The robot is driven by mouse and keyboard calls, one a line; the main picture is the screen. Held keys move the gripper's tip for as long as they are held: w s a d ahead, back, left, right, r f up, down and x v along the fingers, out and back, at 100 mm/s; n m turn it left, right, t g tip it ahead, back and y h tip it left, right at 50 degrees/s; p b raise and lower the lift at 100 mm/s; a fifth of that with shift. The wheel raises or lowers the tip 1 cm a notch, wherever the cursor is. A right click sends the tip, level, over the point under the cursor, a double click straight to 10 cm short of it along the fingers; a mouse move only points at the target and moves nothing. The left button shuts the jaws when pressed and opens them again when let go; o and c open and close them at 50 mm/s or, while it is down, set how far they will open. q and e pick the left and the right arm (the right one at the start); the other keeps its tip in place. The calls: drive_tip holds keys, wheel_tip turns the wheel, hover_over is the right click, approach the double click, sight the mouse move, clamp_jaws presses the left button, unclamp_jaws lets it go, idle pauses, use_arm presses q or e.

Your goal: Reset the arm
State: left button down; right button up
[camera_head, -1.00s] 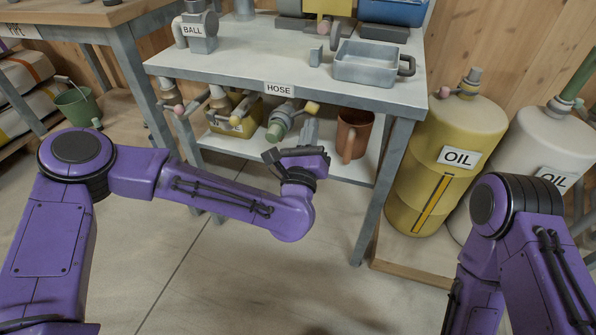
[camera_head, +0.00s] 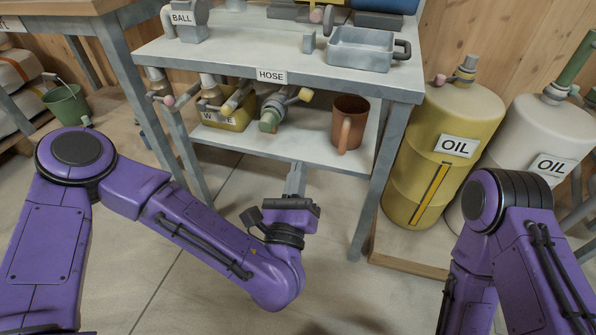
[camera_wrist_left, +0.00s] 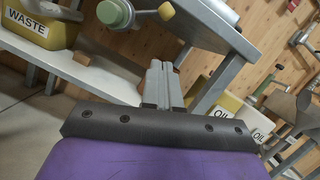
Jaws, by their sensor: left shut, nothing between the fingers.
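My left arm (camera_head: 215,235) is purple and reaches in from the left with its elbow bent. Its gripper (camera_head: 296,178) is shut and empty, pointing toward the workbench in front of the lower shelf. In the left wrist view the grey fingers (camera_wrist_left: 158,82) are together with nothing between them. My right arm (camera_head: 520,240) is at the right edge, folded down; its gripper is out of view.
The grey workbench (camera_head: 240,52) marked HOSE holds a metal tray (camera_head: 362,50). Its lower shelf (camera_head: 275,148) carries a brown mug (camera_head: 349,124), a green-ended valve (camera_head: 272,112) and a yellow WASTE container (camera_head: 222,118). A yellow OIL drum (camera_head: 432,160) stands right. Floor below my gripper is clear.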

use_arm(q)
drive_tip(key=s+a+f+m+g+h, duration=0.1)
drive_tip(key=s+f+m+g, duration=0.25)
drive_tip(key=f+m, duration=0.45)
drive_tip(key=s+a+f+m+g+h, duration=0.1)
drive_tip(key=s+f+m+g, duration=0.25)
drive_tip(key=f+m, duration=0.5)
drive_tip(key=s+f+m+g, duration=0.2)
drive_tip(key=f+m+g, duration=0.2)
drive_tip(key=f+m, duration=0.45)
drive_tip(key=s+a+f+m+g+y, duration=0.3)
drive_tip(key=s+a+f+m+g, duration=0.25)
drive_tip(key=s+a+f, duration=0.55)
drive_tip(key=s+a+m+g+y, duration=0.2)
drive_tip(key=s+a+y, duration=0.25)
drive_tip(key=a, duration=0.85)
wheel_tip(320, 180, up, 32)
drive_tip(key=p, duration=3.2)
drive_tip(key=shift+s+a, duration=0.15)
drive_tip(key=shift+s, duration=0.05)
